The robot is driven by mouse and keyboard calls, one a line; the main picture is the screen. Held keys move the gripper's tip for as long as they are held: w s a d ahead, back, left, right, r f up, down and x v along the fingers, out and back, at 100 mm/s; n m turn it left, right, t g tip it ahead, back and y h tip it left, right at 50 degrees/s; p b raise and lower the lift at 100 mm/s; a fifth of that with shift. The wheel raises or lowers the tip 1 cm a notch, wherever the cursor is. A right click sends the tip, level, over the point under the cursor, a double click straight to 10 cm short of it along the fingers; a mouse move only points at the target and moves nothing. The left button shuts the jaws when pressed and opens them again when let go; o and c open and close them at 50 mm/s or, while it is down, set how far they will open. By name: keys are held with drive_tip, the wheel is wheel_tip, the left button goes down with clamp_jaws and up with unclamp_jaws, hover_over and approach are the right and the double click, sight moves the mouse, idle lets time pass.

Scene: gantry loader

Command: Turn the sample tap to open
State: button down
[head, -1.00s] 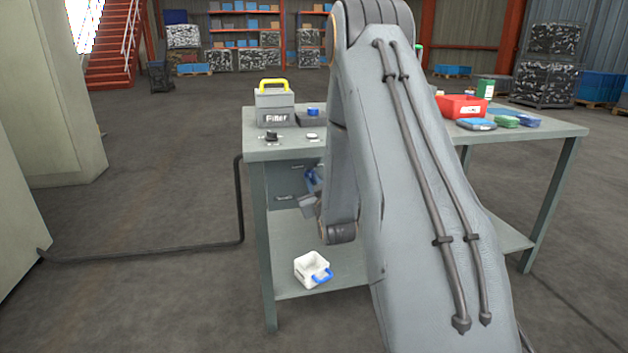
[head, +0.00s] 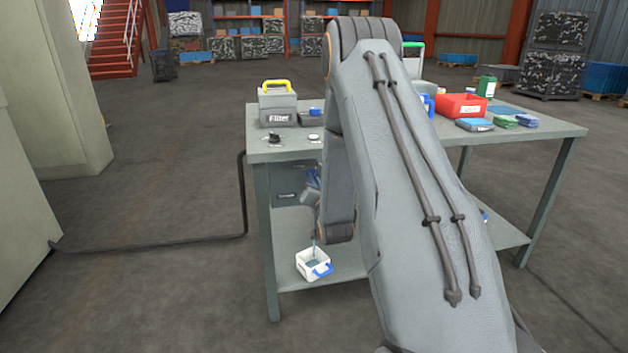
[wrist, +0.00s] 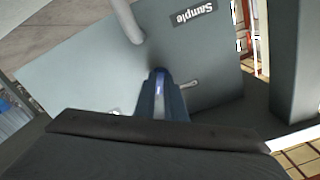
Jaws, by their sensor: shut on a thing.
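The sample tap's blue handle (wrist: 158,73) is between my fingertips in the wrist view, in front of a grey panel (wrist: 75,75) with a "Sample" label (wrist: 193,14). My gripper (wrist: 161,98) is shut on the handle. In the head view my gripper (head: 313,190) is at the bench's left front, partly hidden by my arm. A thin bluish-grey stream (head: 314,249) falls below it into a white container (head: 305,266) with a blue handle on the lower shelf. Grey-blue liquid shows inside the container. The tap body is mostly hidden.
The bench (head: 285,150) carries a "Filter" box (head: 279,108) with a yellow handle at left, and a red bin (head: 462,107) and small packs at right. A dark hose (head: 150,243) runs to the bench from a cabinet at left. A pale rod (wrist: 127,20) stands near the tap.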

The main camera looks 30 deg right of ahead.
drive_tip(key=shift+m, duration=0.5)
drive_tip(key=c, duration=1.8)
unclamp_jaws()
drive_tip(key=p+v, duration=0.1)
drive_tip(key=v, duration=0.6)
drive_tip(key=shift+s+a+p, duration=0.15)
drive_tip(key=shift+s+p, duration=0.25)
